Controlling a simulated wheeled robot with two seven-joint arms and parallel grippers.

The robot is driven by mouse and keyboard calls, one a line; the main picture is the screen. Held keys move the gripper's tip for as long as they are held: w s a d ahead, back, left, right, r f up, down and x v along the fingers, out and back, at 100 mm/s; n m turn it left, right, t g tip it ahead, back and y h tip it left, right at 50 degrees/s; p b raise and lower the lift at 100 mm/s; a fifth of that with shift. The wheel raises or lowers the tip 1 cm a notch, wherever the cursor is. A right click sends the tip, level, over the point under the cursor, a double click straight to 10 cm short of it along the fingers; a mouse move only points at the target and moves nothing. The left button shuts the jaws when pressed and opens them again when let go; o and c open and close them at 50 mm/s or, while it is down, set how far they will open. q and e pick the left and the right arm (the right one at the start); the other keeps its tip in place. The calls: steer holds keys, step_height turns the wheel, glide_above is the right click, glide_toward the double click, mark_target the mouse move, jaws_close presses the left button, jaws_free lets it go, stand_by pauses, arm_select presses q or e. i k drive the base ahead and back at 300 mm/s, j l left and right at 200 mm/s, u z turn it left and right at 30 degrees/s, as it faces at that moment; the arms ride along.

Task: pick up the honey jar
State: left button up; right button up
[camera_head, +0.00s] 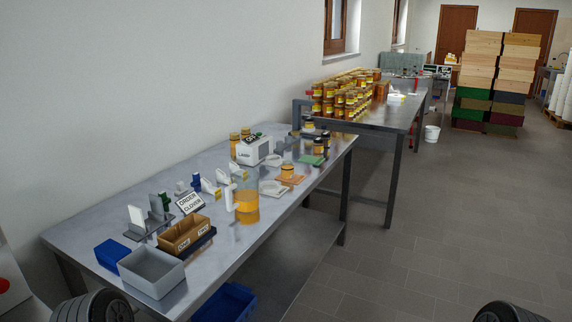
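Several honey jars are in view, and I cannot tell which one is meant. A small amber jar (287,171) stands on an orange mat (291,179) on the near steel table. Amber jars (234,143) stand behind the white label machine (254,149). Dark-lidded jars (318,147) stand near the table's far right end. A large clear vessel (246,206) with amber content stands near the front edge. Many yellow-labelled jars (345,96) are massed on the far table. Neither gripper is in view; only dark rounded parts of mine show at the bottom corners.
The near table (215,252) also holds a grey bin (151,271), a blue bin (112,253), a brown card box (184,234) and an "ORDER CLOVER" sign (190,202). A blue crate (226,301) sits below. Stacked boxes (498,80) stand behind. The tiled floor at right is clear.

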mark_target(287, 167)
steer(key=i+l+u, duration=0.3)
steer(key=u, duration=0.35)
steer(key=i+l+u, duration=0.1)
steer(key=l+u, duration=0.35)
steer(key=i+l+u, duration=0.1)
steer(key=l+u, duration=0.2)
steer(key=u, duration=0.15)
steer(key=l+u, duration=0.45)
steer(key=k+l, duration=0.1)
steer(key=l, duration=0.5)
steer(key=l+u, duration=0.15)
steer(key=l, duration=0.45)
steer(key=k+l, duration=0.15)
steer(key=l, duration=0.45)
steer(key=u, duration=0.05)
